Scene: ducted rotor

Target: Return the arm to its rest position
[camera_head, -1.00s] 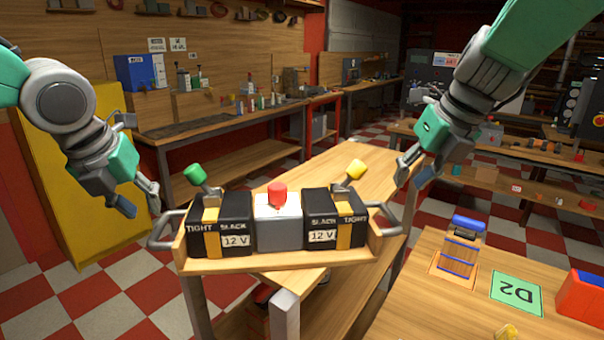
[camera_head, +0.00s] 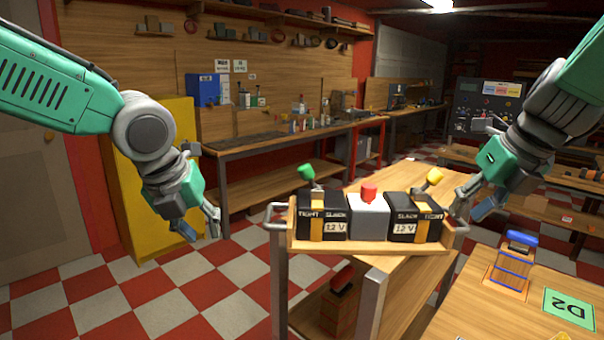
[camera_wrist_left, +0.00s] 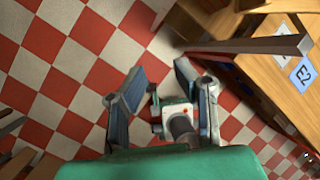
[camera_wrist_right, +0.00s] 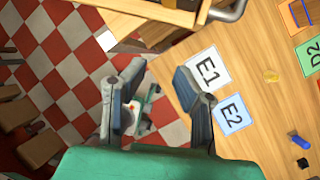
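My left gripper (camera_head: 200,232) hangs over the checkered floor, to the left of the wooden tray (camera_head: 375,247). In the left wrist view its two fingers (camera_wrist_left: 153,85) are apart with nothing between them. My right gripper (camera_head: 465,208) is at the right end of the tray, near its handle; the head view does not show whether they touch. In the right wrist view its fingers (camera_wrist_right: 155,85) are apart and empty.
The tray stands on a wooden table (camera_head: 400,284). A side table (camera_head: 480,310) at the right carries a green D2 card (camera_head: 569,308) and a blue-topped block (camera_head: 513,264). A yellow cabinet (camera_head: 130,205) stands behind my left arm. The floor (camera_head: 120,295) at left is clear.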

